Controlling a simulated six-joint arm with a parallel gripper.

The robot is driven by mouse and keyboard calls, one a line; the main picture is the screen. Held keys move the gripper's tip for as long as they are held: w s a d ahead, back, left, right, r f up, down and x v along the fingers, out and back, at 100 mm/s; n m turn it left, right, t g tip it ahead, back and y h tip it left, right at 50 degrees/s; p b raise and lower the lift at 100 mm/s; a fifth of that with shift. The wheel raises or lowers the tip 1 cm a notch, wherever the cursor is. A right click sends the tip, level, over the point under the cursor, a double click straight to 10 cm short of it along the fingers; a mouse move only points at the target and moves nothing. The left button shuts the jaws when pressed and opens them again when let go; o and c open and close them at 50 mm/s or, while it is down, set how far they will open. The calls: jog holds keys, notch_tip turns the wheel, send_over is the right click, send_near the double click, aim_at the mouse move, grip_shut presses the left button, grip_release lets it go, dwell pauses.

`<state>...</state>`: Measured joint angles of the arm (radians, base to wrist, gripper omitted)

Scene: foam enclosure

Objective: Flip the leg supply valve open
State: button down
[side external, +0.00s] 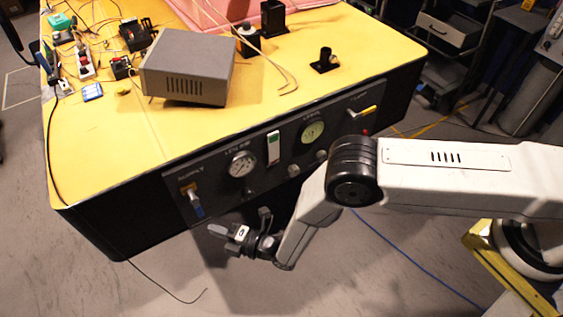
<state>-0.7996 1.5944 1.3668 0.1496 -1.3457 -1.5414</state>
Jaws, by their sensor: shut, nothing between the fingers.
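The supply valve (194,198) sits at the left end of the dark front panel (215,206), under a "SUPPLY" label. It has a brass-coloured body and a blue handle that hangs downward along the panel. My gripper (214,230) is just below and right of the valve in the picture, in front of the panel's lower edge. Its fingers are together and empty, pointing left. It looks apart from the handle, though the depth gap is hard to judge from this view.
The panel also carries two round gauges (242,164) (313,132), a green-and-white indicator (273,148), knobs and a yellow-handled valve (364,113) at the right. A grey box (188,66) and tools stand on the yellow tabletop (350,40). The floor below the gripper is mostly clear.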

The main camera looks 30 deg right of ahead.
aim_at(195, 203)
jog(key=shift+s+a+f+n+y, duration=0.3)
jog(key=shift+s+f+n+y, duration=0.25)
jog(key=shift+s, duration=0.2)
jog(key=shift+w+a, duration=0.1)
jog(key=shift+w, duration=0.05)
jog(key=w+a, duration=0.2)
jog(key=w, duration=0.5)
jog(key=shift+w, duration=0.25)
dwell(1.2)
